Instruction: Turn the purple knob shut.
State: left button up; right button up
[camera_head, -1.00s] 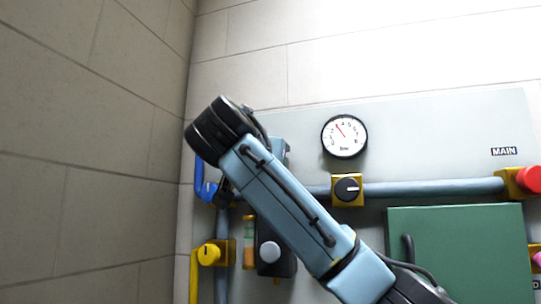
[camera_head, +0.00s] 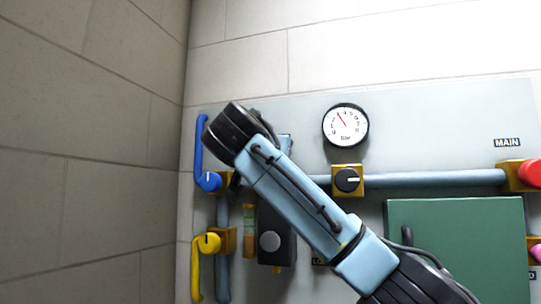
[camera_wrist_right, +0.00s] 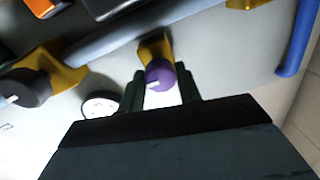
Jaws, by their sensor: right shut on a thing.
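The purple knob (camera_wrist_right: 158,72) shows in the right wrist view, on a yellow valve body (camera_wrist_right: 154,48). A pale mark shows on its lower left. My right gripper (camera_wrist_right: 162,80) has its two dark green fingers on either side of the knob and is shut on it. In the head view my right arm comes in from the lower right and hides the purple knob and the gripper. My left gripper is in neither current view.
A round gauge (camera_head: 345,126) is on the panel above a black knob (camera_head: 347,180). A blue knob (camera_head: 210,181), a yellow knob (camera_head: 209,243), a red knob (camera_head: 530,173) and a green box (camera_head: 470,235) are around. A wall stands close at left.

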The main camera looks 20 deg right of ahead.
dwell(0.3)
jog(key=n, duration=0.8)
jog(key=n+g, duration=0.1)
jog(key=n, duration=0.8)
jog(key=shift+a+r+h, duration=0.1)
jog(key=shift+h, duration=0.2)
jog(key=shift+n, duration=0.3)
jog(key=o, duration=1)
jog(key=shift+b, duration=0.3)
